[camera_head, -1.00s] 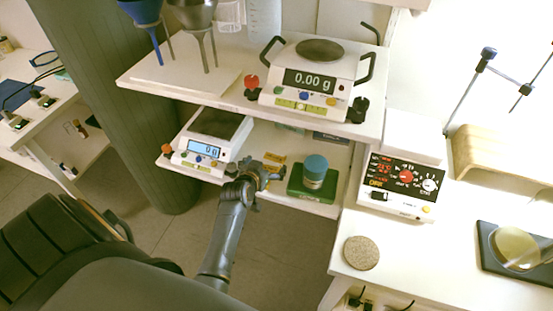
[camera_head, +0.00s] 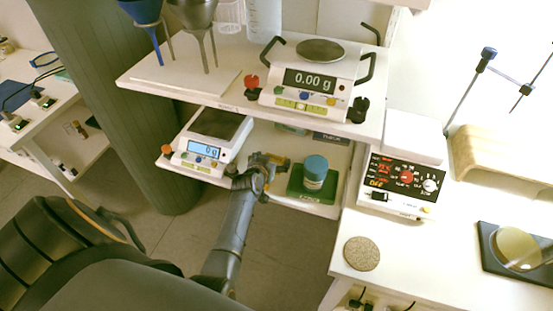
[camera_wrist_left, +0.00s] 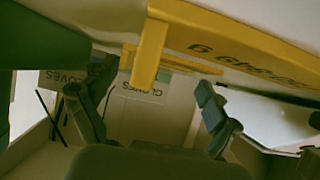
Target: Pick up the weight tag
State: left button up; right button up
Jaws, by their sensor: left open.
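The weight tag (camera_wrist_left: 235,48) is a yellow piece with dark printed lettering, upside down along the top of the left wrist view. A yellow tab (camera_wrist_left: 148,58) hangs down from it. My left gripper (camera_wrist_left: 150,108) is open, its dark fingers apart on both sides of the tab in the picture; I cannot tell whether they touch it. In the head view my left gripper (camera_head: 268,167) is at the lower shelf, between the small scale and the green box, and mostly covers the tag. My right gripper is not in view.
A small scale (camera_head: 205,150) stands left on the lower shelf. A green box (camera_head: 296,190) with a blue-capped jar (camera_head: 315,168) is close to the gripper's right. The upper shelf (camera_head: 225,88) with a larger balance (camera_head: 310,80) overhangs behind. Boxes marked "GLOVES" (camera_wrist_left: 143,92) show beyond the fingers.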

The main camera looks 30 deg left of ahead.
pick_arm(q)
jog(key=c, duration=1)
jog(key=shift+s, duration=0.1)
jog(key=c, duration=0.3)
jog(key=shift+f, duration=0.15)
grip_shut()
